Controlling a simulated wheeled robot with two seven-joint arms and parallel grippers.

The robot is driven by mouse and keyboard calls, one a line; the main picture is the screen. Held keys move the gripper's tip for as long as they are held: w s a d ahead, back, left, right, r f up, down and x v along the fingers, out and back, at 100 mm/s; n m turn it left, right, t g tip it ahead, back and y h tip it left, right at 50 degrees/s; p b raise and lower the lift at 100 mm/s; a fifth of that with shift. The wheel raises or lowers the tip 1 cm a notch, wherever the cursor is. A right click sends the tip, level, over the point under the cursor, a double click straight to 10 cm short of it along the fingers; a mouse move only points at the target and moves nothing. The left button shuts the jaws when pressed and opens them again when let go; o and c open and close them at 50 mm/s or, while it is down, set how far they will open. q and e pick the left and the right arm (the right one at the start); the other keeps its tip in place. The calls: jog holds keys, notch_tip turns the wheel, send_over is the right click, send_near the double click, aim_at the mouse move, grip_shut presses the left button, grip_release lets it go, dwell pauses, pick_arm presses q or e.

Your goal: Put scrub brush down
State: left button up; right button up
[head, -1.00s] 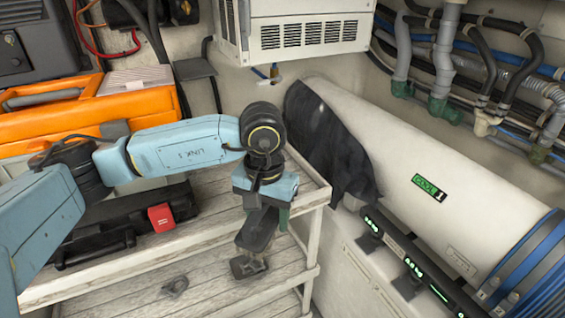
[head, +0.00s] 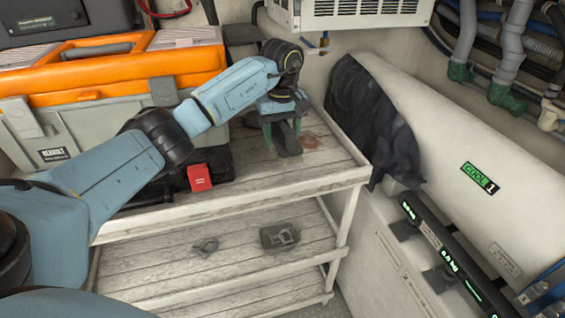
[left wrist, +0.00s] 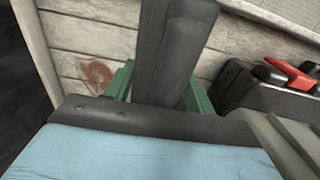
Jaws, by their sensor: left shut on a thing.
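The scrub brush (head: 288,142) is a dark grey block held over the right end of the upper wooden shelf (head: 300,180). My left gripper (head: 281,128) points down with its green fingers shut on the brush. In the left wrist view the brush (left wrist: 178,50) stands between the green fingers (left wrist: 160,92), in front of the planks. The brush's lower end is at or just above the shelf boards; I cannot tell whether it touches. Bristles cannot be made out. My right gripper is not in view.
A reddish stain (head: 312,141) marks the boards beside the brush. A black case with a red latch (head: 200,177) and an orange-lidded toolbox (head: 120,75) stand to the left. Small dark items (head: 280,237) lie on the lower shelf. A black cloth (head: 375,115) drapes over a white cylinder at right.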

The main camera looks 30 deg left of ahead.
pick_arm(q)
jog(key=shift+f, duration=3.6)
jog(key=shift+f, duration=0.15)
jog(key=o, duration=1.1)
jog(key=shift+c, duration=0.2)
notch_tip(320, 180, up, 12)
jog(key=shift+r, duration=0.15)
jog(key=shift+d, duration=0.1)
